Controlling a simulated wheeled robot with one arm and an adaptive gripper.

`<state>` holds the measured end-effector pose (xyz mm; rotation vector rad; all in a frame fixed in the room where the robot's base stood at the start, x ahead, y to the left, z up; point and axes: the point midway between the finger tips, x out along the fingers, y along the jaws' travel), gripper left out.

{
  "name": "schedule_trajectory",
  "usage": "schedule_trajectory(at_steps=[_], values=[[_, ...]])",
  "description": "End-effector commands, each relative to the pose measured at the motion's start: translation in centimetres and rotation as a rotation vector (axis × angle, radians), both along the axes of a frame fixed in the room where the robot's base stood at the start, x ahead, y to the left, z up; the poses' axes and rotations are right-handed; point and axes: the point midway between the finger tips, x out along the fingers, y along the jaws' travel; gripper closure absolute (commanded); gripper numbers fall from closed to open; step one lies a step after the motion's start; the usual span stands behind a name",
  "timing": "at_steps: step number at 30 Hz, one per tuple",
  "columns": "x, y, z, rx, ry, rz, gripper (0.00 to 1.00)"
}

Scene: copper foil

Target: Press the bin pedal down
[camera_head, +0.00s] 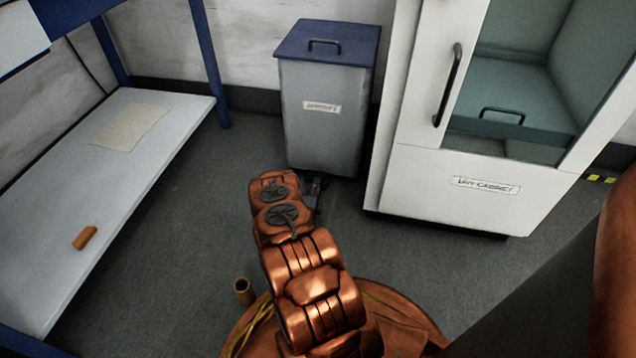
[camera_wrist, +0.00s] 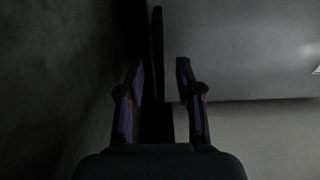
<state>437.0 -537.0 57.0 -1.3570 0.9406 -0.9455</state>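The bin (camera_head: 325,110) is a grey box with a blue lid (camera_head: 328,42) and a label on its front; the lid lies closed. Its grey front also fills the upper right of the wrist view (camera_wrist: 240,50). My gripper (camera_head: 316,188) is low at the foot of the bin's front, partly hidden by my copper arm. In the wrist view its two fingers (camera_wrist: 158,70) stand apart, open. A dark upright bar (camera_wrist: 158,50) shows between and beyond them, beside the bin's lower edge; it may be the pedal. I cannot tell whether the fingers touch it.
A white cabinet (camera_head: 440,190) with a glass door stands close to the bin's right. A pale bench (camera_head: 140,180) with a paper sheet (camera_head: 130,127) and an orange-brown block (camera_head: 85,238) is at left. The grey floor (camera_head: 200,220) between bench and arm is clear.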

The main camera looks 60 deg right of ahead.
Motion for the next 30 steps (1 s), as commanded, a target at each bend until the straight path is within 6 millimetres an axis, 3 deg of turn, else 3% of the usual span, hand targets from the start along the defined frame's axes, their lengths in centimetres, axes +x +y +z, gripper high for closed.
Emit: schedule_trajectory(at_steps=[9,20,30], values=[[1.3,-3.4,-0.1,0.0,0.001,0.0,0.65],[1.4,-3.8,0.0,0.002,0.003,0.0,0.65],[1.5,-3.8,0.0,0.001,0.003,0.001,0.99]])
